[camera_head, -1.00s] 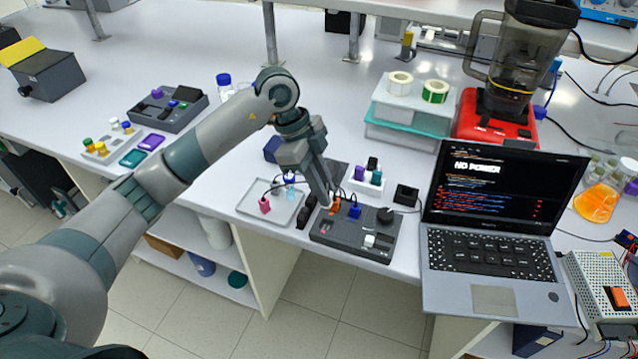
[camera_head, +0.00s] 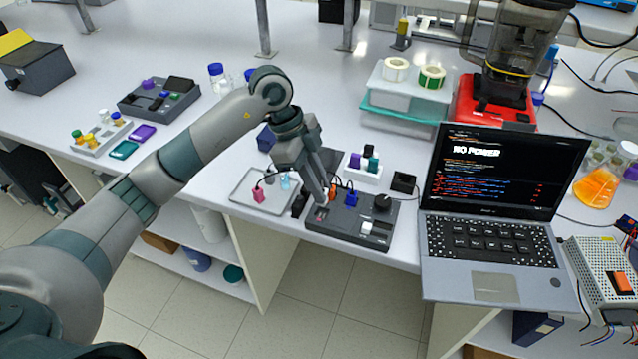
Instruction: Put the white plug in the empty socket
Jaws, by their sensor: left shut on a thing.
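The dark socket rig (camera_head: 345,228) lies near the table's front edge. An orange plug (camera_head: 334,192) and a blue plug (camera_head: 351,199) stand in its back row. My left gripper (camera_head: 322,202) points down at the rig's left part, left of the orange plug. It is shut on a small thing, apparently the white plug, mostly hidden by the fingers. The empty socket cannot be made out; the fingers cover that area. I cannot tell whether the held plug touches the rig. My right gripper is out of view.
A tray (camera_head: 240,199) with a pink plug (camera_head: 259,195) and a light blue plug (camera_head: 285,183) lies to the left. A laptop (camera_head: 490,285) reading "NO POWER" stands right of the rig. A small black box (camera_head: 404,182) stands behind the rig's right end.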

